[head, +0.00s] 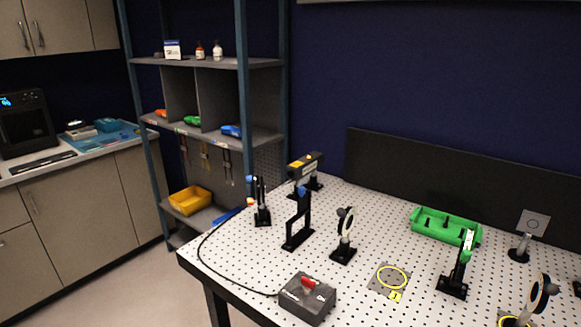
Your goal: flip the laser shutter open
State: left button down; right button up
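A black upright post mount with a blue tab on top (298,220) stands on the perforated table, in front of a black and yellow box-shaped unit (306,165) that looks like the laser. This mount looks like the laser shutter; the view is too small to tell whether it is open or shut. A dark grey box with a red switch (307,298) sits at the table's front edge, with a black cable running from it to the back left. Neither of my grippers is in view.
The perforated table (350,290) also holds a round optic mount (344,235), a post with a green part (456,270), a green tray (446,227) and a yellow ring on a plate (391,281). Shelves (205,130) stand behind left. Floor at front left is clear.

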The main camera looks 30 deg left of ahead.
aim_at(303, 200)
jog(key=j+z, duration=0.1)
jog(key=j, duration=0.4)
jog(key=j+z, duration=0.1)
jog(key=j, duration=0.4)
jog(key=j+z, duration=0.1)
jog(key=j, duration=0.4)
jog(key=k+j+z, duration=0.1)
jog(key=j, duration=0.4)
jog(key=j+z, duration=0.1)
jog(key=j, duration=0.35)
jog(key=k+j+z, duration=0.1)
jog(key=j, duration=0.4)
jog(key=k+j+z, duration=0.1)
jog(key=j, duration=0.35)
